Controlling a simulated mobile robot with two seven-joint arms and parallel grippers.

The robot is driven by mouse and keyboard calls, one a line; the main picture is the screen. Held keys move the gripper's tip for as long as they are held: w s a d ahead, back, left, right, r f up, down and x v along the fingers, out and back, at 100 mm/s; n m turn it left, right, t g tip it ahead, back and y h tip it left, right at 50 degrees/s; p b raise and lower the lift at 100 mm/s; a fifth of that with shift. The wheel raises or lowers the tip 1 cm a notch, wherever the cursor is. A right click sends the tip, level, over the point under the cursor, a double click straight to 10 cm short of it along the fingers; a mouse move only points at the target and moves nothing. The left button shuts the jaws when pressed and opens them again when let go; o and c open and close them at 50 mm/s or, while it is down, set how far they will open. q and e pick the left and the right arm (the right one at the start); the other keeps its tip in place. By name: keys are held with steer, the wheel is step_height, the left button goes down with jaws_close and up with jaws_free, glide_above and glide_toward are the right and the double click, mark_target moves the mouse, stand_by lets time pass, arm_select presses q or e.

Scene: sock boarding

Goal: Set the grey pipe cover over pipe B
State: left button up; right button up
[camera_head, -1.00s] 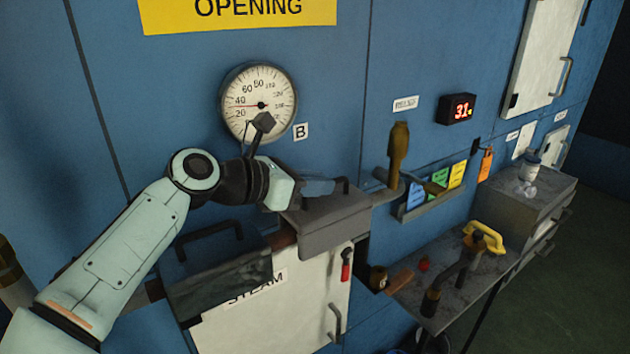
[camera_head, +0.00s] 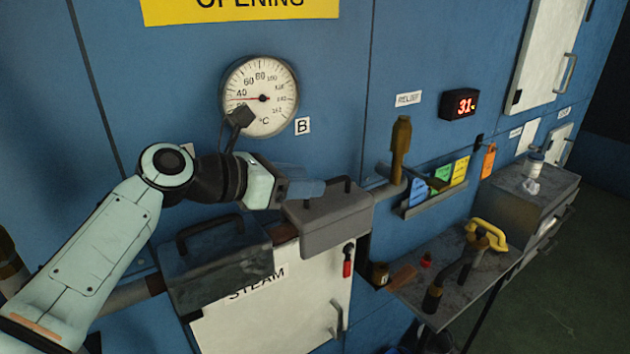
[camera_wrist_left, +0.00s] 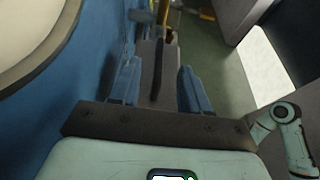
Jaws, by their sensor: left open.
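The grey pipe cover (camera_head: 335,225), a light grey box with a dark handle on top, sits over the pipe run under the dial and the B label (camera_head: 302,126). A darker cover (camera_head: 215,272) with its own handle sits to its left; a short brownish piece of pipe (camera_head: 285,234) shows between them. My left gripper (camera_head: 308,189) is open just left of the grey cover's handle, above its top. In the left wrist view the dark handle (camera_wrist_left: 157,72) lies ahead, between the two blue fingers, with gaps on both sides. My right gripper is not in view.
A round dial (camera_head: 262,98) is on the blue wall close above my left wrist. A brown upright valve handle (camera_head: 400,148) stands right of the grey cover. A shelf (camera_head: 425,305) with a yellow handle (camera_head: 486,234) is at lower right. The white steam door (camera_head: 285,320) is below.

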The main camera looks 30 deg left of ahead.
arm_select(q)
steer(key=v, duration=0.9)
steer(key=shift+s+a+r, duration=0.2)
steer(key=shift+s, duration=0.1)
